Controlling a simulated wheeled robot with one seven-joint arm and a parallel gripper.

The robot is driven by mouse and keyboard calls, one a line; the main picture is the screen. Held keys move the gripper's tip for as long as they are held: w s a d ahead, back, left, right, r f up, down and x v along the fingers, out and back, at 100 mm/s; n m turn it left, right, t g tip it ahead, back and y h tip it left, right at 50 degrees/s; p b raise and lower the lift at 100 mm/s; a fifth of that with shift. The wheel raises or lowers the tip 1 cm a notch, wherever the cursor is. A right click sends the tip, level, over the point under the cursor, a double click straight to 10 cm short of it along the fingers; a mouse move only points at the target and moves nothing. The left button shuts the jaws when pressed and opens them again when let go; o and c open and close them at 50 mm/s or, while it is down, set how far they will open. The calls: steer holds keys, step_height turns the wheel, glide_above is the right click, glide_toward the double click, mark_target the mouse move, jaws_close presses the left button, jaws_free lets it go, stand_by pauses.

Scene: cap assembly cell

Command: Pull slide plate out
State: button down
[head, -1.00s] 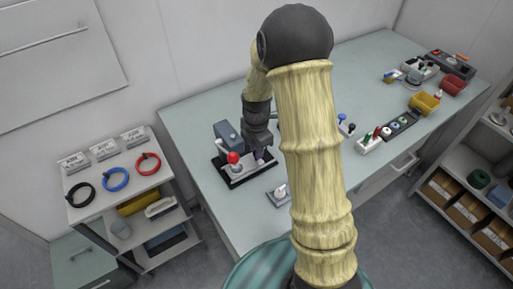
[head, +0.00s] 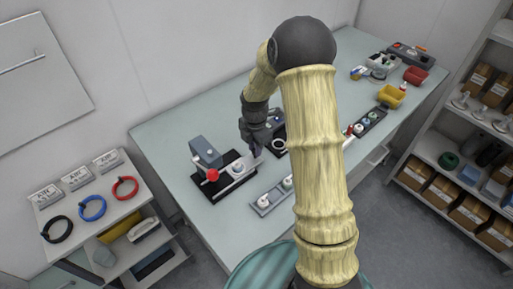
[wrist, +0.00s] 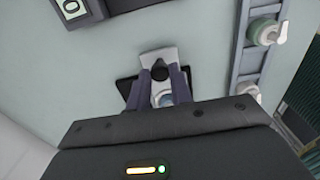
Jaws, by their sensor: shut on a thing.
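The fixture (head: 207,152) is a grey block with a red ball knob on a black base (head: 208,192), on the table left of my gripper (head: 257,153). The pale slide plate (head: 238,172) extends from the block toward my gripper, with a whitish round part on it. A bluish-white round part (wrist: 164,98) shows between the fingers. The wrist housing hides most of the fixture there.
A grey rail (head: 264,201) with caps lies right of the fixture, partly behind my arm. A dark stand (head: 278,145) with a ring is just beyond my gripper. Yellow (head: 391,96) and red bins (head: 415,75) stand at the far right.

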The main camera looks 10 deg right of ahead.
steer(key=shift+w+d+r, duration=0.1)
steer(key=shift+w+d, duration=0.05)
steer(key=c, duration=1.3)
jaws_free()
steer(key=shift+d, duration=0.15)
steer(key=shift+o, duration=0.2)
step_height(320, 180, up, 17)
steer(key=shift+r+b, duration=0.2)
steer(key=shift+b, duration=0.15)
